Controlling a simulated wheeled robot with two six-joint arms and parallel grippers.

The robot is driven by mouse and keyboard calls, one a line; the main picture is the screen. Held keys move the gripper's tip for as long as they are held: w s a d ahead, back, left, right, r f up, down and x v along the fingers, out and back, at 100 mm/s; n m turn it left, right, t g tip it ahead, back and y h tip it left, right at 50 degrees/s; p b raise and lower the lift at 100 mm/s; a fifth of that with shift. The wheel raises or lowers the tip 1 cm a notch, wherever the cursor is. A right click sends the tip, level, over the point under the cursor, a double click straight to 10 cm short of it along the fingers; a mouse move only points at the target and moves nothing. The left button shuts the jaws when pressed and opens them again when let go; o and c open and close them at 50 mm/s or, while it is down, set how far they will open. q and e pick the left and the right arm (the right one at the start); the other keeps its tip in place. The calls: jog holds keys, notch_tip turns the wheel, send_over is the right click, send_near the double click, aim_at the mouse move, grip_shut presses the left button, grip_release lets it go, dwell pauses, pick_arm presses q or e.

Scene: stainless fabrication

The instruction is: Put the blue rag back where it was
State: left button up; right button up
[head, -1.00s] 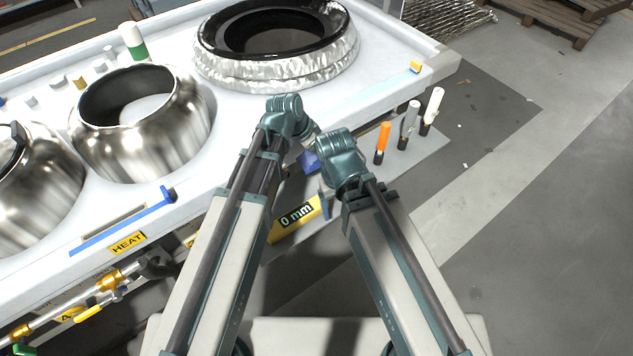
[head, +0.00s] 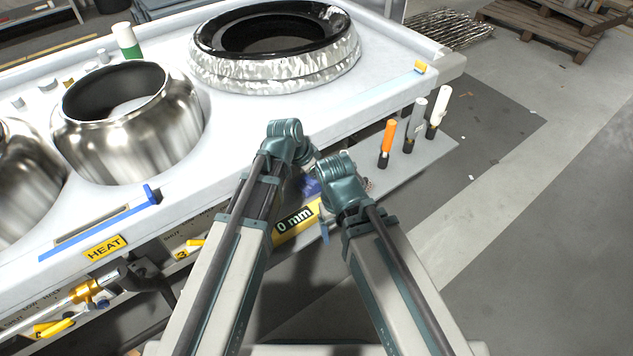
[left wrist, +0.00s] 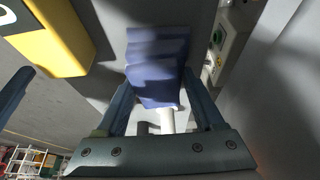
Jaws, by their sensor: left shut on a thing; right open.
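The blue rag (left wrist: 158,65) hangs between the two fingers of my left gripper (left wrist: 160,85) in the left wrist view, and the fingers are shut on it. In the head view only a small blue patch of the rag (head: 311,187) shows between my two wrists, beside the side shelf. The left fingers are hidden behind the wrist there. My right gripper (head: 325,226) is open, low beside the yellow "0 mm" block, and mostly hidden by its own wrist.
The yellow "0 mm" block (head: 296,220) is close to both grippers. An orange marker (head: 388,138), a grey one (head: 415,119) and a white one (head: 439,106) stand on the side shelf (head: 408,168). Polished steel vessels, one (head: 150,125) nearest, fill the white bench (head: 225,150).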

pick_arm(q)
jog(key=shift+f, duration=0.15)
jog(key=o, duration=1.2)
jog(key=shift+p+v, duration=0.65)
jog(key=shift+v, duration=0.15)
jog(key=p+v, duration=1)
jog(key=v, duration=0.1)
jog(key=shift+w+d, duration=0.1)
jog(key=shift+d, duration=0.1)
jog(key=shift+f, duration=0.1)
